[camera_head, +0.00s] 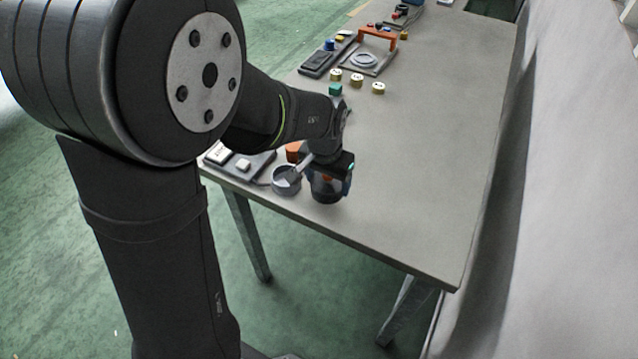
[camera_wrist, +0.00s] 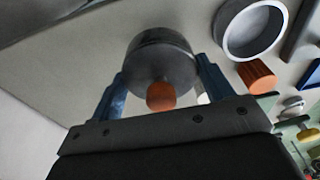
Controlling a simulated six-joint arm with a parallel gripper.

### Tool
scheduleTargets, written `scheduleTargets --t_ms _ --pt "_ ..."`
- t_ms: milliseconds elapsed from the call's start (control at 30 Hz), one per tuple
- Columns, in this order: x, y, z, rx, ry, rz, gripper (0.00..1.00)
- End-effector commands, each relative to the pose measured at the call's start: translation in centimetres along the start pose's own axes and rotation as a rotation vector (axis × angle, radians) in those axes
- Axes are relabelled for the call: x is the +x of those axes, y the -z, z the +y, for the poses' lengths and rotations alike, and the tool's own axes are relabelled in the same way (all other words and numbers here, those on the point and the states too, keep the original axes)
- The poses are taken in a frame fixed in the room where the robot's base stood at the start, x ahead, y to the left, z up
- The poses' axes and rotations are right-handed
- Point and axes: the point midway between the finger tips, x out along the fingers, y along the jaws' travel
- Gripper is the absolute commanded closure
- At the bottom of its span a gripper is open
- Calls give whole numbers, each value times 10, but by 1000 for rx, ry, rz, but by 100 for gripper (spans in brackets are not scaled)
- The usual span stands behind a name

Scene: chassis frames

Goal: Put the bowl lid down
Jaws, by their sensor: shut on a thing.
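The bowl lid (camera_wrist: 160,62) is a dark grey round piece with an orange knob (camera_wrist: 161,96). My gripper (camera_wrist: 162,62) is shut on it, with one blue finger on each side of the lid's rim. In the head view my gripper (camera_head: 328,178) is low over the near end of the table, and a dark round body (camera_head: 327,195) shows under it. I cannot tell if the lid touches the table or a bowl beneath it. A grey open round vessel (camera_head: 286,181) stands just left of my gripper; it also shows in the wrist view (camera_wrist: 226,42).
An orange cylinder (camera_head: 292,151) stands behind the open vessel. A grey panel with white blocks (camera_head: 238,162) lies at the left edge. Several small yellow pieces (camera_head: 357,80) and an orange-handled plate (camera_head: 368,60) sit further back. The table's right side (camera_head: 430,170) is clear.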

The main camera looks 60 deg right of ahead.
Motion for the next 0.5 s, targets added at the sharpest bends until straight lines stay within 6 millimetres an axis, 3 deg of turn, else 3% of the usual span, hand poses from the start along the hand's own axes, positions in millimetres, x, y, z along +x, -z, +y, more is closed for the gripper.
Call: scheduleTargets --t_ms 167,400,500 --pt "9 1 -5 -1 0 0 50" --pt "41 -3 -4 0 0 -1 50" --pt "43 -3 -4 0 0 2 50"
